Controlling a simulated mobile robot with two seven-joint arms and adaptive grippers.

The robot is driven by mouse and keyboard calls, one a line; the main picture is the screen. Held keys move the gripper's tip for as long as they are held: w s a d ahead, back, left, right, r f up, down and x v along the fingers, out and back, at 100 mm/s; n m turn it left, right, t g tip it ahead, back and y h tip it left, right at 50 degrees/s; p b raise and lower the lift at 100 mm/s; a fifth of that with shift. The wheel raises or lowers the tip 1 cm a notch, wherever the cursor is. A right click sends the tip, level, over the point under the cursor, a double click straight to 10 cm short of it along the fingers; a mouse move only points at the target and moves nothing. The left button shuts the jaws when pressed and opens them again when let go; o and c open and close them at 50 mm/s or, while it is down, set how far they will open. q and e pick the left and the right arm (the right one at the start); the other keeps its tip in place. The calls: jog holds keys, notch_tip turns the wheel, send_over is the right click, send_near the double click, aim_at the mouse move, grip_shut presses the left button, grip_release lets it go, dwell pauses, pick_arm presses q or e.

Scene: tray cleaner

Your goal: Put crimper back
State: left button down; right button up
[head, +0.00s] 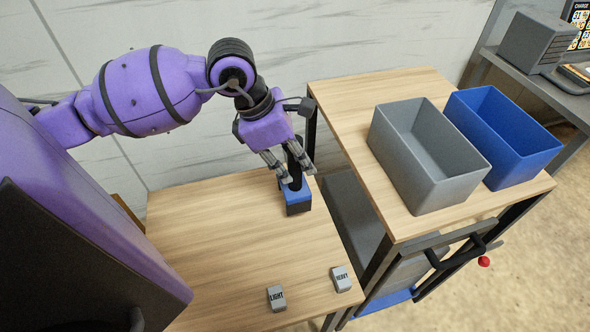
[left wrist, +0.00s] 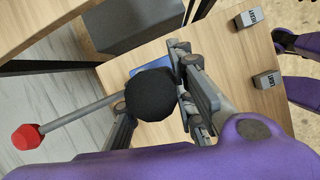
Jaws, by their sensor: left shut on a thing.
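My left gripper (head: 294,170) is shut on the black upright part of a tool with a blue and dark base (head: 297,202), which I take to be the crimper. The base is at the back right of the near wooden table; whether it rests on the table or hangs just above it is unclear. In the left wrist view, the gripper's fingers (left wrist: 160,118) stand around the tool's round black top (left wrist: 154,94). A grey rod with a red knob (left wrist: 27,136) runs left from behind that top. Fingers partly hide the tool. My right gripper is not in view.
Two small grey blocks, LIGHT (head: 277,297) and HEAVY (head: 341,279), lie at the table's front. A grey bin (head: 425,160) and a blue bin (head: 508,145) stand on the higher right table. A red ball (head: 484,261) shows beside dark bars there. The near table's middle is clear.

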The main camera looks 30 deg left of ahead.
aim_at(295, 173)
pick_arm(q)
jog(key=shift+w+f, duration=0.15)
jog(key=shift+f, duration=0.8)
jog(key=shift+w+f, duration=0.1)
jog(key=shift+f, duration=0.85)
jog(key=c, duration=1.5)
grip_release()
jog(key=shift+s, duration=0.1)
jog(key=p+v, duration=0.1)
jog(key=v, duration=1.1)
jog(key=shift+r, duration=0.2)
